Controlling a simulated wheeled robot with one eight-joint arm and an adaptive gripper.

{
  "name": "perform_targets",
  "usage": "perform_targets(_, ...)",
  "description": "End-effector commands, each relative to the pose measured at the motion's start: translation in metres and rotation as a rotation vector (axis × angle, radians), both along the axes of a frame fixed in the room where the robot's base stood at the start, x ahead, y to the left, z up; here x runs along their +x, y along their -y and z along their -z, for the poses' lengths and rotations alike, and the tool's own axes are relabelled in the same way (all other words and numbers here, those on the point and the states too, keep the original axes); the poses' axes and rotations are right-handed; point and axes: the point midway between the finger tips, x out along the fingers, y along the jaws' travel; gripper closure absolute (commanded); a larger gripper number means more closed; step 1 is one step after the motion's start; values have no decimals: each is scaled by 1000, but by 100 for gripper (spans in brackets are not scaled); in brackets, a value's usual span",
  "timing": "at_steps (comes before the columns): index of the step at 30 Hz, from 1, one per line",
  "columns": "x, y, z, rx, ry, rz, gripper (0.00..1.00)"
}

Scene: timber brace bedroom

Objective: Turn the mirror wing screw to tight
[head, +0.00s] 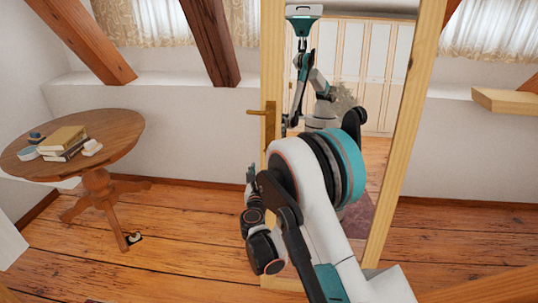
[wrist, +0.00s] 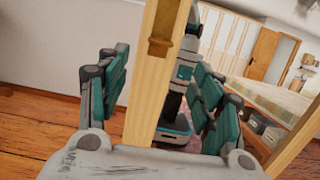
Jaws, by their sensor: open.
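The mirror (head: 345,100) stands upright in a pale wooden frame. A brass wing screw (head: 261,110) sits on the frame's left post, with its visible lever sticking out leftward, roughly level. In the wrist view a brass piece (wrist: 160,46) shows on the pale post (wrist: 152,100), and I take it for the same screw. My gripper (head: 251,178) is in front of the left post, below the screw. In the wrist view my gripper (wrist: 163,85) is open, its teal pads apart on either side of the post in the picture. The brass piece lies above the pads; I see no contact.
A round wooden table (head: 120,128) with stacked books (head: 64,142) stands at the left. A sloping timber brace (head: 211,40) rises behind. A wooden ledge (head: 505,103) juts out at the right. The plank floor (head: 175,215) between table and mirror is mostly clear.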

Motion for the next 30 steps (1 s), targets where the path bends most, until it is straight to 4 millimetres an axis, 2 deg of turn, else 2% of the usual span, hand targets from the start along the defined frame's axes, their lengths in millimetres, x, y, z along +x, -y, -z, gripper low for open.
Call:
perform_targets(18, 110, 5, 2, 5, -1, 2, 40)
perform_targets(24, 127, 5, 0, 5, -1, 2, 40)
perform_targets(30, 131, 5, -1, 5, -2, 1, 40)
